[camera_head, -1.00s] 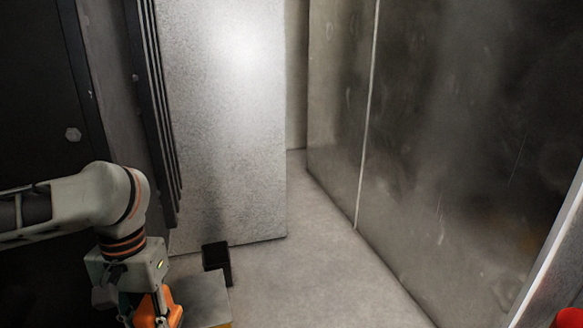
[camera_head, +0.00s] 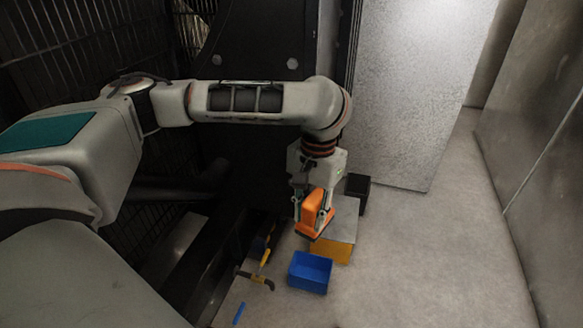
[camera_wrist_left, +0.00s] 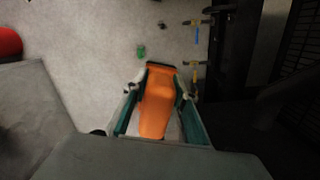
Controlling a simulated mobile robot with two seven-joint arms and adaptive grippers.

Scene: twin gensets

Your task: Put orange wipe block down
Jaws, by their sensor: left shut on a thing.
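The orange wipe block (camera_head: 314,203) is held between the fingers of my left gripper (camera_head: 313,213) in the head view. It hangs above or in front of the grey-topped yellow box (camera_head: 343,232); the gap cannot be judged. In the left wrist view the orange block (camera_wrist_left: 157,103) fills the space between the two fingers, with a dark edge at its far end. My right gripper is in neither current view.
An open blue bin (camera_head: 310,272) stands just below the block in the picture. A black box (camera_head: 357,189) stands behind the yellow box. Yellow-handled tools (camera_head: 258,272) lie to the left. A metal cabinet (camera_head: 418,95) stands behind; pale floor (camera_head: 440,270) is clear at right.

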